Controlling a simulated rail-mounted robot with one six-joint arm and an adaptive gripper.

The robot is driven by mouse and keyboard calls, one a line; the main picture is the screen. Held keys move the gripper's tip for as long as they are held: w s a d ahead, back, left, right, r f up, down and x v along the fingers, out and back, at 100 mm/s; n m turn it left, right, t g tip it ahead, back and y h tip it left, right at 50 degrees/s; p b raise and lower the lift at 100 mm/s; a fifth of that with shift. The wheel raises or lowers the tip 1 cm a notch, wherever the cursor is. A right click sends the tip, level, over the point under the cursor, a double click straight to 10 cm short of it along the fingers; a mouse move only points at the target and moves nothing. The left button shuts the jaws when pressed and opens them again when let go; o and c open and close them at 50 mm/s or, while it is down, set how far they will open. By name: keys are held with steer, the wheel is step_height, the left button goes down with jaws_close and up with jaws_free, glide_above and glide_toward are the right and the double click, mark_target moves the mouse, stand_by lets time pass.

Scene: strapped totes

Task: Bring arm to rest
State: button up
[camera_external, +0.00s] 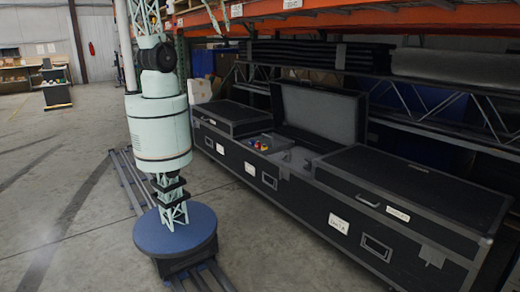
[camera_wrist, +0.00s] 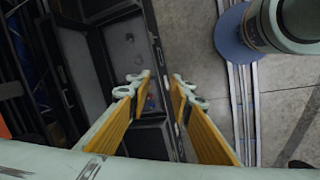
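My gripper (camera_wrist: 161,82) fills the middle of the wrist view, its two yellow-padded fingers apart with nothing held between them. It is high above the black cases and the floor, touching nothing that I can see. In the external view, my arm rises on its column and runs out of the top of the picture. Pale parts at the top edge there look like the end of my arm, but the fingers cannot be made out clearly.
Long black strapped cases (camera_external: 340,219) stand right of my rail. The middle one has its lid (camera_external: 318,112) raised, with small coloured items (camera_external: 259,144) inside. Orange racking (camera_external: 330,18) and shelves stand behind. The concrete floor (camera_external: 60,190) at left is clear.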

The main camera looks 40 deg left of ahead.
steer(key=s+f+m+t+y+b, duration=0.1)
steer(key=s+f+m+y+b, duration=0.1)
steer(key=s+m, duration=0.9)
steer(key=shift+s+a+f+t+b, duration=0.25)
steer(key=shift+s+f, duration=0.45)
steer(key=shift+s, duration=2.35)
steer(key=shift+d, duration=0.1)
